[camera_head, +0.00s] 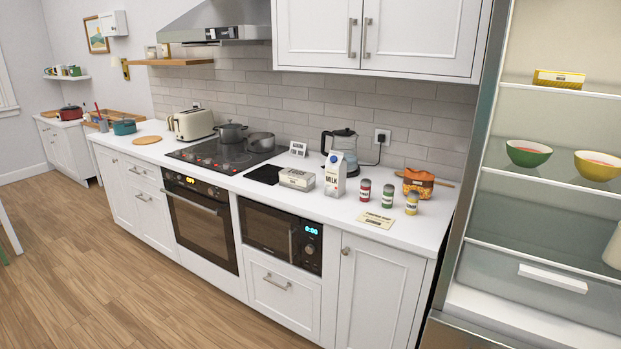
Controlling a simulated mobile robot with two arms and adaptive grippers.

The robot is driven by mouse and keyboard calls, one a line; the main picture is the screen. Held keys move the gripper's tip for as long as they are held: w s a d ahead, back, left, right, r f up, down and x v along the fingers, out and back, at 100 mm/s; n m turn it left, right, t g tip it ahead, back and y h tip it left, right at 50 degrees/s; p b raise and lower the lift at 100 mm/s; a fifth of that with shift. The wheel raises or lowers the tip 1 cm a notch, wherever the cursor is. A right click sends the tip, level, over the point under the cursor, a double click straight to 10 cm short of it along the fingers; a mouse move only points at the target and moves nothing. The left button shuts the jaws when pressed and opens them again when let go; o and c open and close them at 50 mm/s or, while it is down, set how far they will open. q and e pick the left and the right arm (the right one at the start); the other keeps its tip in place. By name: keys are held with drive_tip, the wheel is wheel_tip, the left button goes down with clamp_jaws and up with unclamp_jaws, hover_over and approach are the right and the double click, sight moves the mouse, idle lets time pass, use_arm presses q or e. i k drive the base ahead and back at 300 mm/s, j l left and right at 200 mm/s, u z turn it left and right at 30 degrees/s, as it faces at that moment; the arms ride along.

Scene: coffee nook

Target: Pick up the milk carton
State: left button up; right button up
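The milk carton (335,175) is white and blue with a gable top and "MILK" printed on its side. It stands upright on the white countertop (330,208), right of the hob and in front of the kettle. Neither of my grippers shows in the head view.
A card (376,220) lies in front. The refrigerator (545,180) stands open at right. The wooden floor (110,275) is clear.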

sight(336, 164)
drive_tip(key=i+u, duration=0.35)
drive_tip(key=i, duration=0.25)
drive_tip(key=i+l+u, duration=0.15)
drive_tip(key=i+u, duration=0.2)
drive_tip(key=i, duration=0.2)
drive_tip(key=i+j+u, duration=0.1)
drive_tip(key=i, duration=0.3)
drive_tip(key=i+j, duration=0.15)
drive_tip(key=i, duration=0.3)
drive_tip(key=j+u, duration=0.05)
